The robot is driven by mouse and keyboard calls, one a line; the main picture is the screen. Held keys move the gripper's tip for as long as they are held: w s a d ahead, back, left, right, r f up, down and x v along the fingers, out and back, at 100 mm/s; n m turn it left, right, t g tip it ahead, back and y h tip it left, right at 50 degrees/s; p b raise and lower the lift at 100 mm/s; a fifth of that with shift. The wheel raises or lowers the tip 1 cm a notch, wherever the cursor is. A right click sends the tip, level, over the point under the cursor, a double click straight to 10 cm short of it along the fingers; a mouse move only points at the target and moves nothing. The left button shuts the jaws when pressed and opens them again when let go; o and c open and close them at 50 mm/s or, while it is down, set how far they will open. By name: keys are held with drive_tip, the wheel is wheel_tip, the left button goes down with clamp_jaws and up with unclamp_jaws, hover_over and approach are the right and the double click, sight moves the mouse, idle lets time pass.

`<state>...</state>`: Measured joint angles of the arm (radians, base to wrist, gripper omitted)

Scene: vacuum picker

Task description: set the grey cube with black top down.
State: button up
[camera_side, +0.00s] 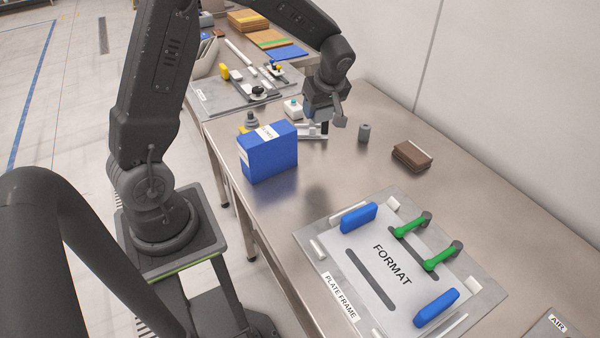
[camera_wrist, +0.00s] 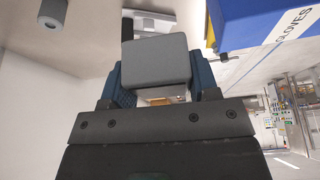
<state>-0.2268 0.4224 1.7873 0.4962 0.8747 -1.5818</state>
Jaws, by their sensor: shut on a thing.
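The grey cube (camera_wrist: 155,60) is between the two fingers of my gripper (camera_wrist: 157,85) in the wrist view. A plain light-grey face shows there; I cannot make out a black top. In the side view my gripper (camera_side: 322,115) points down over the back part of the steel table, behind the blue box. The cube is hard to make out in that view, and I cannot tell whether it touches the surface below.
A blue gloves box (camera_side: 268,152) stands close to my gripper, also seen in the wrist view (camera_wrist: 255,22). A grey cylinder (camera_side: 364,132) and brown block (camera_side: 411,156) are to the right. The format plate (camera_side: 385,240) lies in front. Bare steel lies between.

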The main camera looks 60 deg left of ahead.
drive_tip(key=v, duration=0.3)
drive_tip(key=shift+s+a, duration=0.2)
drive_tip(key=shift+s, duration=0.1)
drive_tip(key=s+d, duration=0.5)
drive_tip(key=s, duration=0.1)
hover_over(281, 197)
drive_tip(key=d, duration=0.1)
wheel_tip(281, 197, down, 5)
drive_tip(key=shift+n, duration=0.4)
drive_tip(key=shift+d+f, duration=0.2)
drive_tip(key=shift+f, duration=5.3)
drive_tip(key=shift+f, duration=0.15)
drive_tip(key=o, duration=0.9)
